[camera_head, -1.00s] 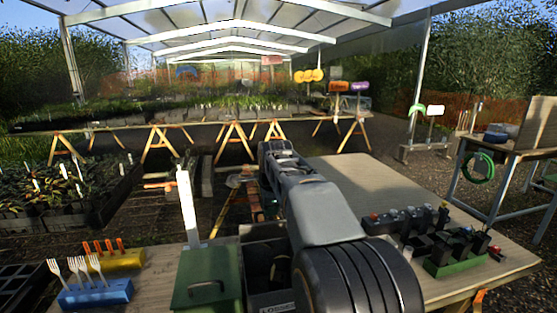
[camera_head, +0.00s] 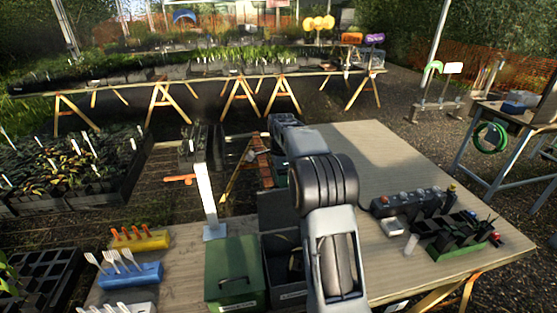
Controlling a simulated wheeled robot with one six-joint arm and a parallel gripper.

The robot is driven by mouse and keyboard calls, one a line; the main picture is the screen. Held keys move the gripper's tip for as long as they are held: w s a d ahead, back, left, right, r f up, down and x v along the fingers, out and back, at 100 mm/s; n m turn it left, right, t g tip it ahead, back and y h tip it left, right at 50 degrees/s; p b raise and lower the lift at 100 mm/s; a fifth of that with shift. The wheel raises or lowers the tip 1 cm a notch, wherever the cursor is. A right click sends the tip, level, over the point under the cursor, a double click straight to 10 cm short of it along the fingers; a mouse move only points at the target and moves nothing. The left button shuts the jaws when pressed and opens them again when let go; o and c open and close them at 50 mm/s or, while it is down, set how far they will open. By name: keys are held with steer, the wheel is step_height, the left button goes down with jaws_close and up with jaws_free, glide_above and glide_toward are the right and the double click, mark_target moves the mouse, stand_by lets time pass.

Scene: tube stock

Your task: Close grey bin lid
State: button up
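The grey bin (camera_head: 270,264) stands open near the table's front edge, partly hidden by my arm. Its dark inside shows, with something small and pale in it. A dark grey panel (camera_head: 275,209), which looks like its raised lid, stands upright at its back edge. My arm crosses in front of the bin's right side and reaches up and away over the table. My gripper's fingers do not show; they are hidden behind the arm links.
A green bin (camera_head: 230,257) with a shut, handled lid stands directly left of the grey bin. A white post (camera_head: 206,195) rises behind it. Yellow (camera_head: 141,241) and blue (camera_head: 131,276) tool blocks are at left. Dark racks (camera_head: 452,235) are at right. The table's back right is clear.

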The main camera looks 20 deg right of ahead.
steer(key=shift+w+r, duration=0.4)
steer(key=shift+r, duration=0.35)
step_height(320, 180, up, 11)
steer(key=w+a, duration=0.1)
step_height(320, 180, down, 12)
steer(key=s+b, duration=0.1)
steer(key=s, duration=0.1)
steer(key=shift+a+f, duration=0.25)
